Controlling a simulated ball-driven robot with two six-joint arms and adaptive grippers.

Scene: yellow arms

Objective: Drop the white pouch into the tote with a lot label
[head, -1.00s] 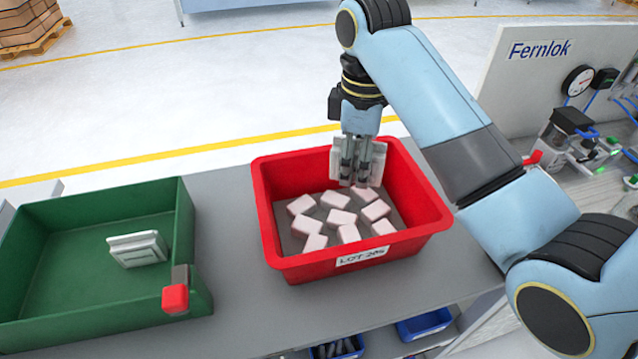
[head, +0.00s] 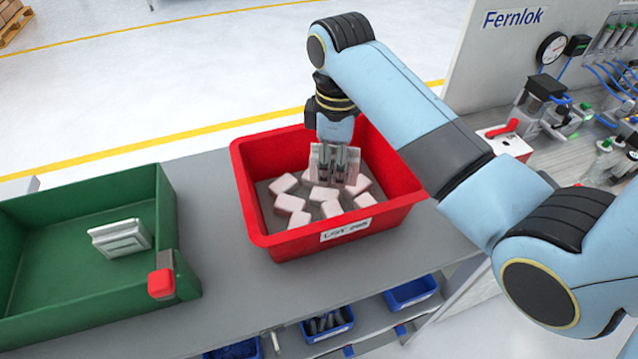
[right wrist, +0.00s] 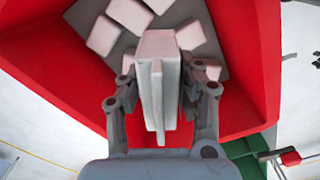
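The red tote (head: 262,228) stands on the grey bench and has a white lot label (head: 345,229) on its front wall. My right gripper (head: 335,165) is inside the tote's opening, pointing down above the blocks. It is shut on a white pouch, which shows between the two fingers in the right wrist view (right wrist: 158,85). The pouch is upright, with a thin seam facing the wrist camera. Several pinkish-white blocks (head: 290,203) lie on the tote floor. Whether the pouch touches them is unclear. My left gripper is not in view.
A green tote (head: 90,310) with another white pouch (head: 120,238) and a red block on its rim (head: 161,283) stands at the left. Blue bins (head: 410,292) sit on a lower shelf. A panel with a gauge and fittings (head: 551,47) stands at the right.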

